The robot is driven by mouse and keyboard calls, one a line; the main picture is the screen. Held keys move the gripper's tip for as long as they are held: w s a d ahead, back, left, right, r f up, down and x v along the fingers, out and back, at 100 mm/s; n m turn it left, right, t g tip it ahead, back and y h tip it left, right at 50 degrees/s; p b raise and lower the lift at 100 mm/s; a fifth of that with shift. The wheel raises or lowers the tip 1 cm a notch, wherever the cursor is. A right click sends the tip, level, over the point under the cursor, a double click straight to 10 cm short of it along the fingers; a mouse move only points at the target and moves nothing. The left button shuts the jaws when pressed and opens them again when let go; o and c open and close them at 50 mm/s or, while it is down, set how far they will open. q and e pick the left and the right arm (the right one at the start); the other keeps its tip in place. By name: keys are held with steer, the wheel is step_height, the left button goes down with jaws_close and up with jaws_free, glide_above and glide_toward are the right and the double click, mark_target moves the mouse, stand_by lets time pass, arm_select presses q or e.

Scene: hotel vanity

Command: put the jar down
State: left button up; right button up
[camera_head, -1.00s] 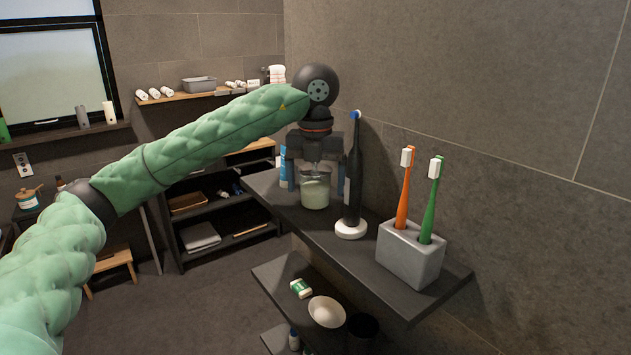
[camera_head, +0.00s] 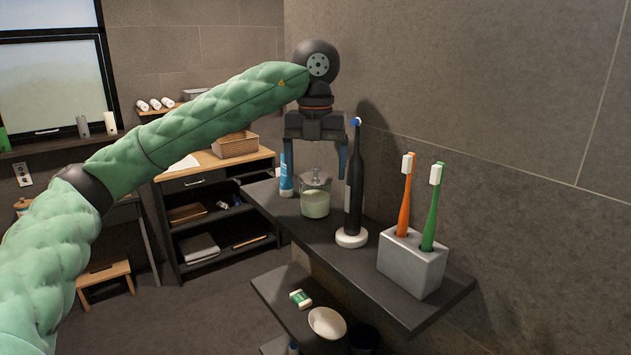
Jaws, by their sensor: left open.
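The jar (camera_head: 315,203), pale green below with a clear upper part and a knobbed lid, stands upright on the dark wall shelf (camera_head: 352,272). My left gripper (camera_head: 314,172) is above it, pointing down, with its blue-grey fingers spread wide on either side of the lid. The fingers look clear of the jar. My right gripper is not in view.
An electric toothbrush (camera_head: 353,190) on a white base stands just right of the jar. A blue and white tube (camera_head: 286,178) stands behind left. A grey holder (camera_head: 411,265) with orange and green toothbrushes is nearer. The wall borders the right side.

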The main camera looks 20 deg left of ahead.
arm_select(q)
step_height(320, 180, up, 4)
steer(key=shift+r+b, duration=0.25)
steer(key=shift+b, duration=0.2)
steer(key=shift+r, duration=1.05)
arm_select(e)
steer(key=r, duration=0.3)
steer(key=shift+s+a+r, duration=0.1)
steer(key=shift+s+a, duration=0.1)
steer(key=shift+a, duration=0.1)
